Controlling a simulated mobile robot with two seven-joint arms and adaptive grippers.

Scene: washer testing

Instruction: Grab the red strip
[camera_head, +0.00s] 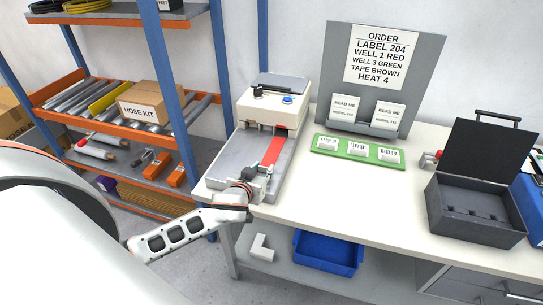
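The red strip (274,150) lies on the grey plate of a white and grey machine (224,162) at the table's left end. It runs from the machine's slot toward the front edge. My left gripper (258,175) reaches in from the lower left and is at the near end of the strip, over the plate. The strip's near end is partly hidden by the fingers. Whether the fingers touch the strip, and whether they are open or shut on it, is too small to tell. My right gripper is out of view.
A green tray (327,150) with white labelled packets lies to the right of the machine. An order board (418,50) stands behind it. An open dark case (450,212) is at the right. White tabletop (335,200) is clear in front. A shelf rack (158,28) stands left.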

